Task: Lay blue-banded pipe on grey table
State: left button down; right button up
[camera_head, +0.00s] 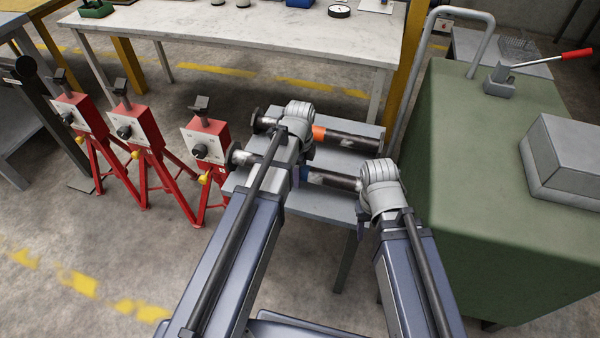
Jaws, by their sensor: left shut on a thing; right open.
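The blue-banded pipe (332,180) is dark, with a blue band near its middle and a round flange at its left end. It lies roughly level over the small grey table (335,205); I cannot tell whether it touches the top. My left gripper (292,170) is shut on this pipe left of the blue band, its jaws mostly hidden by my arm. My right gripper (364,206) is open at the pipe's right end, its fingers largely hidden under the wrist.
An orange-banded pipe (352,138) lies behind, parallel. Red tripod stands (211,140) stand close on the left. A green cabinet (480,180) with a grey box (565,160) blocks the right. A long pale workbench (240,35) is at the back.

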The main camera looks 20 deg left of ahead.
pick_arm(q)
jog(key=shift+f+b, duration=0.6)
jog(key=shift+b, duration=0.05)
dwell(0.3)
jog(key=shift+c, duration=0.4)
grip_release()
notch_tip(320, 180, up, 8)
jog(key=p, duration=0.8)
